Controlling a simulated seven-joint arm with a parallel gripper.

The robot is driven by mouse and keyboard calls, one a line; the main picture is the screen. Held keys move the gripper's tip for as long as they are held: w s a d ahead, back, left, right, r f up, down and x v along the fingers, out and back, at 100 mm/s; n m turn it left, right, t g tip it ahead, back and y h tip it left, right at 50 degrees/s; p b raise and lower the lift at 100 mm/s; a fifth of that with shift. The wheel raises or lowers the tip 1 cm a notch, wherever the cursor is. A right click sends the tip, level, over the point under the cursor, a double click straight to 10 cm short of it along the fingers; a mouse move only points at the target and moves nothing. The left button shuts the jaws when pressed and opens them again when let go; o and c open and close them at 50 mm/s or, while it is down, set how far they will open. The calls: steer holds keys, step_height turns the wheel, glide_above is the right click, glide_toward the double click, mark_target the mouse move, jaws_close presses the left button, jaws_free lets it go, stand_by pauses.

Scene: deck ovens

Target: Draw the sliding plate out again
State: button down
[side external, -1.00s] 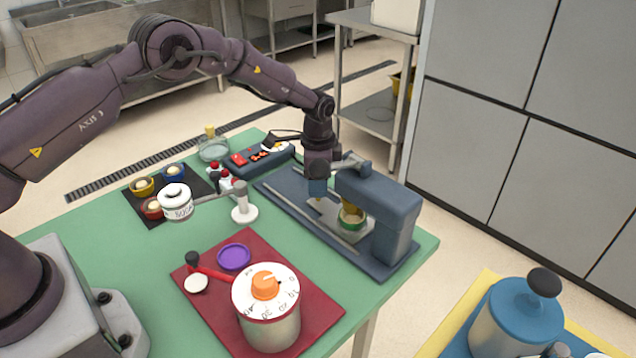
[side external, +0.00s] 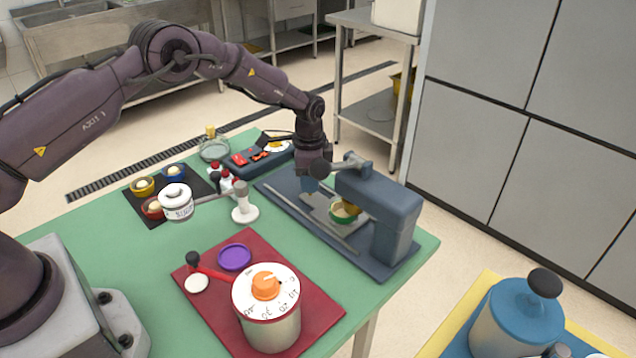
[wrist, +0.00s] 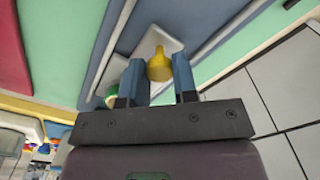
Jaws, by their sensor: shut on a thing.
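The sliding plate (side external: 318,206) is a light grey plate on the blue press base (side external: 277,187), beside the long rails. It also shows in the wrist view (wrist: 151,38). My gripper (side external: 311,187) is low over the plate, left of the press head (side external: 378,196). In the wrist view my gripper (wrist: 159,78) has its blue fingers on both sides of a yellow knob (wrist: 159,64) and is shut on it. A green-rimmed dish (side external: 343,219) stands on the plate's press-side end, partly under the yellow die (side external: 352,206). My fingers hide part of the plate.
A red mat (side external: 222,285) with a dial timer (side external: 268,305) lies in front. A tray with food (side external: 259,157) is behind. Green table shows between them.

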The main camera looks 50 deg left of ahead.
steer(key=a, duration=1.2)
steer(key=shift+r, duration=0.1)
steer(key=c, duration=1)
jaws_free()
steer(key=shift+a, duration=0.1)
steer(key=shift+o, duration=0.6)
steer(key=shift+d, duration=0.2)
step_height(320, 180, up, 13)
